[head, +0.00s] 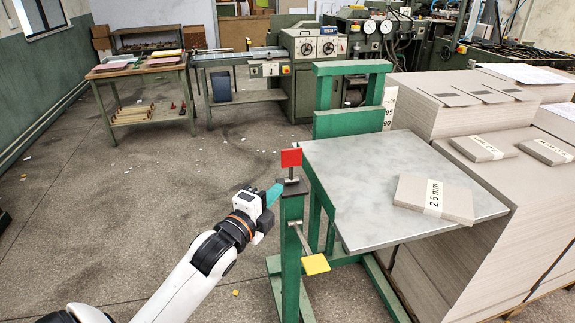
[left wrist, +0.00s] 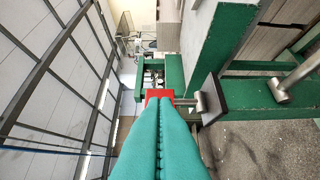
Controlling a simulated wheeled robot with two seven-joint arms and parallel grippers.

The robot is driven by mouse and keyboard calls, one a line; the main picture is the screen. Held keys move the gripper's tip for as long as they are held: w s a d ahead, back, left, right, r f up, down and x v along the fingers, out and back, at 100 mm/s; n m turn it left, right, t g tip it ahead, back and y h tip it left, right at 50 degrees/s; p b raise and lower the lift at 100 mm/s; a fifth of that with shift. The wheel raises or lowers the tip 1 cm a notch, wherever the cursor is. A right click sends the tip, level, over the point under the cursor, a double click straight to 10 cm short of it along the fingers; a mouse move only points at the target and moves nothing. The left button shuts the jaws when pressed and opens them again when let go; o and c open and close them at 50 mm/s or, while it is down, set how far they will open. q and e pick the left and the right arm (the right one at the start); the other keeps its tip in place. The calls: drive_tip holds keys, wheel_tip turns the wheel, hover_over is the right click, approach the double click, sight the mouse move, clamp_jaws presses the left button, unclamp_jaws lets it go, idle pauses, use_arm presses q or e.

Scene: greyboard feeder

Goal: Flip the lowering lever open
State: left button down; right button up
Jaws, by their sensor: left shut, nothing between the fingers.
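A red plate (head: 291,158) stands upright on a short metal rod above the dark cap (head: 291,187) of a green post. It looks like the lever's handle. My left gripper (head: 277,190) has teal fingers, shut and empty, with the tips close to the left of the cap and below the red plate. In the left wrist view the red plate (left wrist: 158,94) shows just beyond the fingertips (left wrist: 153,102), which hide part of it. The metal rod (left wrist: 187,102) runs right to the dark cap (left wrist: 213,98). I cannot tell whether the fingers touch the plate. My right gripper is not in view.
A yellow pedal (head: 315,264) sticks out lower on the post. The grey table top (head: 360,165) lies to the right, carrying a "2.5 mm" board pack (head: 433,198). Tall board stacks (head: 480,190) stand further right.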

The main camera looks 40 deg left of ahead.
use_arm(q)
drive_tip(key=p, duration=0.2)
approach(295, 158)
drive_tip(key=w+d, duration=0.3)
drive_tip(key=w+a, duration=0.1)
drive_tip(key=w+a+p, duration=0.1)
drive_tip(key=shift+w+a, duration=0.2)
drive_tip(key=shift+a, duration=0.1)
drive_tip(key=shift+w+a+f, duration=0.1)
drive_tip(key=shift+w+a, duration=0.15)
drive_tip(key=shift+a, duration=0.05)
drive_tip(key=shift+w, duration=0.1)
